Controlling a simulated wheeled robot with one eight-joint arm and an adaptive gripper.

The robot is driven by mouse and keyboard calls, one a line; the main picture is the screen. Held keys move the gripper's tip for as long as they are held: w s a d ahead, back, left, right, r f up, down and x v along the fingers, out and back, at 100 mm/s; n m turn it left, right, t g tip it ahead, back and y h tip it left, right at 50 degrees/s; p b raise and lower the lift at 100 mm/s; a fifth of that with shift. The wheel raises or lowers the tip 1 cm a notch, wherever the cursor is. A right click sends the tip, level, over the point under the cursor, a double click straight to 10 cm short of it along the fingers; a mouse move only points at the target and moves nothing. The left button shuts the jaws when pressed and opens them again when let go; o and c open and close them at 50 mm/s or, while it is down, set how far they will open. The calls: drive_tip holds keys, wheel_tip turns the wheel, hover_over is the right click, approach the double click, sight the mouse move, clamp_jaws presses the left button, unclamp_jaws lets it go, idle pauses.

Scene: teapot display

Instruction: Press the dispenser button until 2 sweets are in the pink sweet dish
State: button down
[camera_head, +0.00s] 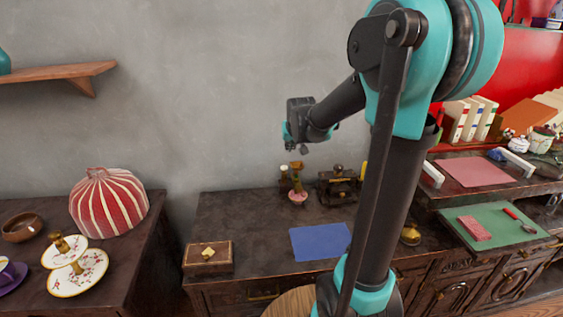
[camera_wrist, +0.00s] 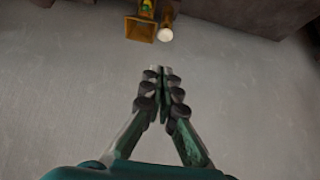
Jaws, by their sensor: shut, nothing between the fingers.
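A small brass dispenser (camera_head: 297,170) stands at the back of the middle cabinet in the head view. The pink sweet dish (camera_head: 298,198) is right at its foot; its contents are too small to make out. In the wrist view, a brass funnel-like piece (camera_wrist: 140,29) with a bit of green behind it shows at the top edge, probably the dispenser.
A pale round-ended item (camera_wrist: 165,34) is beside the brass piece. A dark ornate machine (camera_head: 339,186) stands right of the dispenser. A blue mat (camera_head: 320,242) and a wooden box (camera_head: 208,256) lie in front. The grey wall (camera_head: 235,90) is close behind.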

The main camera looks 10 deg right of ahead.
drive_tip(key=shift+w+a+r, duration=0.15)
drive_tip(key=shift+w, duration=0.3)
drive_tip(key=shift+w+a+r, duration=0.15)
drive_tip(key=shift+w, duration=0.3)
hover_over(285, 168)
wheel_tip(285, 168, down, 7)
drive_tip(key=shift+f, duration=0.2)
wheel_tip(285, 168, down, 3)
drive_tip(key=shift+f, duration=0.7)
